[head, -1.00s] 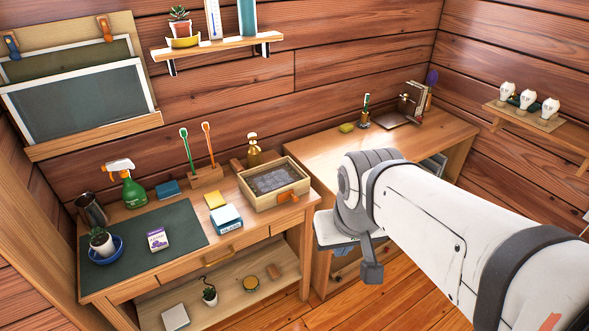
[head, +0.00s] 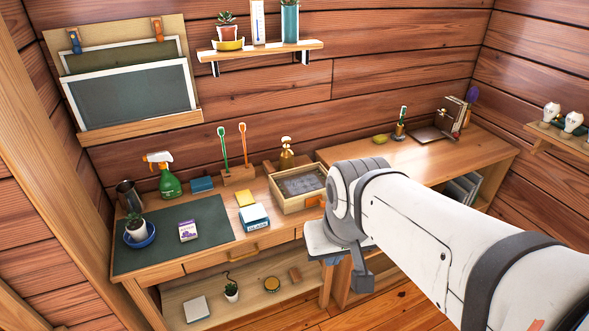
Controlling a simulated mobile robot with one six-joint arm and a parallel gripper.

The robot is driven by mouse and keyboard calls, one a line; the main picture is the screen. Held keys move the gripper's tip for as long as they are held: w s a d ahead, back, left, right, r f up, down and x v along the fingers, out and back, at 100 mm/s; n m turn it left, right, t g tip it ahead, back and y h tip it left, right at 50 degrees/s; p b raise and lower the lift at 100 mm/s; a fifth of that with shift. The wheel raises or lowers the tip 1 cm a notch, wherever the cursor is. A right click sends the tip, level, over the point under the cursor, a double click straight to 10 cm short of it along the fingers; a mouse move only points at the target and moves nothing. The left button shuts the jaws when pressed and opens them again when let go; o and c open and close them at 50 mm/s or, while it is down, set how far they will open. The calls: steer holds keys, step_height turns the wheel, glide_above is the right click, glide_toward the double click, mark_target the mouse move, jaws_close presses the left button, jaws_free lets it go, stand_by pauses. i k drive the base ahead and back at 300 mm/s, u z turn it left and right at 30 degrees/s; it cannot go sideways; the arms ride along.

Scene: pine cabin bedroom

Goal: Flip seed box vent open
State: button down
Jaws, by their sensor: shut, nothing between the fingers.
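The seed box (head: 287,202) appears to be the light wooden box with a dark, glazed-looking top at the right end of the left desk. My arm covers its right front corner. A small orange-brown piece (head: 312,201) shows on its front, next to my arm's edge. I cannot tell whether this is the vent or how it is set. My gripper's fingers do not show; my arm's large white links and grey joint fill the right side and hide what lies behind them.
Left of the box stand a white-and-blue carton (head: 255,217), a yellow block (head: 245,199) and a holder with two upright tools (head: 238,175). A brass bottle (head: 287,155) stands behind it.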

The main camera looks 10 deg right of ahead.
mark_target(314, 201)
steer(key=u, duration=0.15)
steer(key=i, duration=1)
steer(key=u, duration=0.05)
